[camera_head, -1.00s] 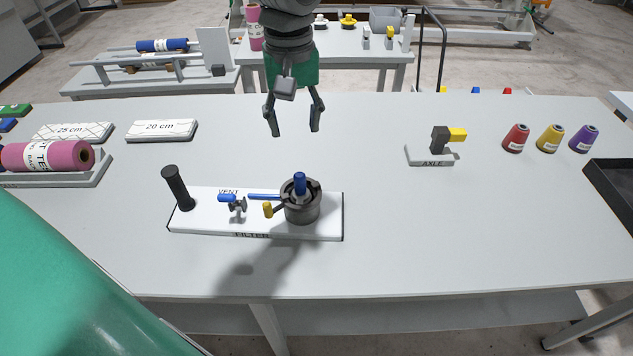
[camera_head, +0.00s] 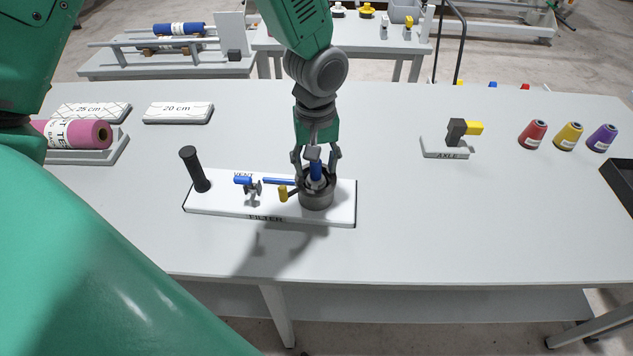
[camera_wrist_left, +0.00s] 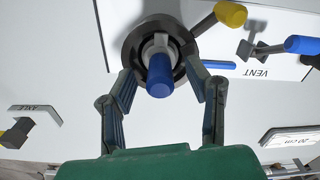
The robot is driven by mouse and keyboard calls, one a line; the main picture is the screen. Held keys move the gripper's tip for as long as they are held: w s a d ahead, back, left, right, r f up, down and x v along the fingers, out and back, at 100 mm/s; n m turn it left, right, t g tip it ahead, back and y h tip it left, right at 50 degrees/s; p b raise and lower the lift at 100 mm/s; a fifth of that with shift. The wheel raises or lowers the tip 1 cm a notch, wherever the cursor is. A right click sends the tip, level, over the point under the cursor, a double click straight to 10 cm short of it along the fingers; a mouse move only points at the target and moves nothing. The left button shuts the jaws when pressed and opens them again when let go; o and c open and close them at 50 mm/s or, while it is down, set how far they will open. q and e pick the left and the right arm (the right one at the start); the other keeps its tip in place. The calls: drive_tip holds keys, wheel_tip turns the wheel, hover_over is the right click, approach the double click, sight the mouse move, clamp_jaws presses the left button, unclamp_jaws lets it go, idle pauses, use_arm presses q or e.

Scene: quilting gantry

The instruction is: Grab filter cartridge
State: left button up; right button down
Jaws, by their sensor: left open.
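The filter cartridge (camera_head: 316,171) shows a blue top standing upright in a dark round housing (camera_head: 317,199) on the white FILTER board (camera_head: 230,208). The blue top also shows in the left wrist view (camera_wrist_left: 160,76), with a grey collar behind it. My left gripper (camera_head: 316,158) is open at the housing, with its fingers on either side of the blue top. In the left wrist view the left gripper (camera_wrist_left: 169,84) has its fingertips spread around the cartridge, with gaps visible. The cartridge's lower part is hidden in the housing. My right gripper is not in view.
On the board are a yellow-tipped lever (camera_head: 283,193), a blue-handled VENT valve (camera_head: 246,183) and a black upright post (camera_head: 195,169). An AXLE stand (camera_head: 446,148) and several thread cones are to the right. A pink roll (camera_head: 75,133) lies left. The table front is clear.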

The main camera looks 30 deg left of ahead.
use_arm(q)
drive_tip(key=shift+a+f, duration=0.1)
drive_tip(key=shift+f, duration=0.05)
drive_tip(key=shift+s, duration=0.1)
drive_tip(key=c, duration=0.6)
drive_tip(key=shift+d, duration=0.2)
clamp_jaws()
